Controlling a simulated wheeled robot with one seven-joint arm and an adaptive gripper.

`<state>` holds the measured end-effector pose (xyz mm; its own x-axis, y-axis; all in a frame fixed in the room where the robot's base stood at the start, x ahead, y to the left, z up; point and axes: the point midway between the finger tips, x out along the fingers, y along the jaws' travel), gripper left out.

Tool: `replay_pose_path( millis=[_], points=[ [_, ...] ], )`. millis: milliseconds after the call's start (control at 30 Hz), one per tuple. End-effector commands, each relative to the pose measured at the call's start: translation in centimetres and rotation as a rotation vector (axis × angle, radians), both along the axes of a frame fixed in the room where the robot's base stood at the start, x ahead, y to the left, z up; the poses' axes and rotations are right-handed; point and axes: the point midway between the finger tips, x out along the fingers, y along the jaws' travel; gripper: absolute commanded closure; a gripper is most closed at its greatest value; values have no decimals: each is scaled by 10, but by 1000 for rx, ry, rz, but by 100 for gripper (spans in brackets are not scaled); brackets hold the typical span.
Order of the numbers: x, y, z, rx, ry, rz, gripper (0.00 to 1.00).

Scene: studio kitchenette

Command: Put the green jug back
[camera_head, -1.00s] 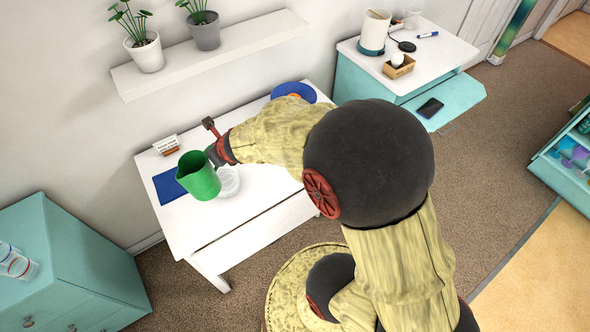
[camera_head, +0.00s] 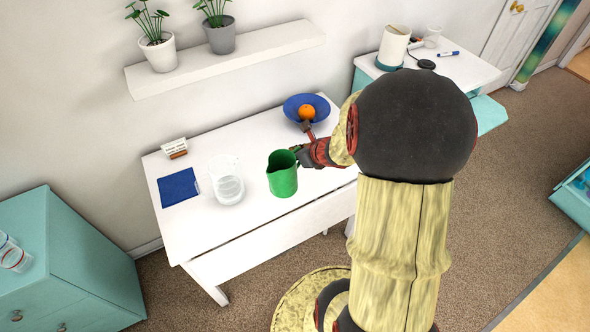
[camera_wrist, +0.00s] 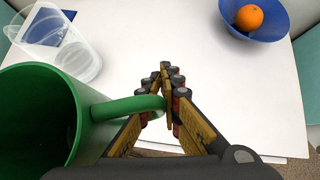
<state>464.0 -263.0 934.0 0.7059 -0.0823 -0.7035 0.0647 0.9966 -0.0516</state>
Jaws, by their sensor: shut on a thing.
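The green jug (camera_head: 283,180) is upright over the middle of the white table (camera_head: 240,244), right of a clear jug (camera_head: 227,186). My gripper (camera_head: 301,155) is at its right side, shut on its handle. In the wrist view the green jug (camera_wrist: 92,125) fills the lower left, and its handle runs between the fingers of my gripper (camera_wrist: 163,88). I cannot tell whether its base touches the table. A blue mat (camera_head: 178,188) lies bare at the table's left end.
A blue bowl (camera_head: 292,104) with an orange (camera_head: 307,112) stands at the back right of the table. A small card holder (camera_head: 174,148) is at the back left. A shelf with potted plants (camera_head: 235,54) hangs above. The table front is clear.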

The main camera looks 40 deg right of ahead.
Motion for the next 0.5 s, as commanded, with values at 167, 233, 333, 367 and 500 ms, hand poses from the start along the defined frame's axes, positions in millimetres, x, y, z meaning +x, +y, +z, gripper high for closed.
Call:
replay_pose_path(
  millis=[167,233,333,367,500],
  points=[
    [17,-24,-15,1,1,-2,100],
    [25,-34,-22,1,1,-1,100],
    [36,-48,-29,0,1,0,100],
    [39,-52,-32,0,1,0,100],
    [53,-72,-45,2,1,-1,100]
  ],
)
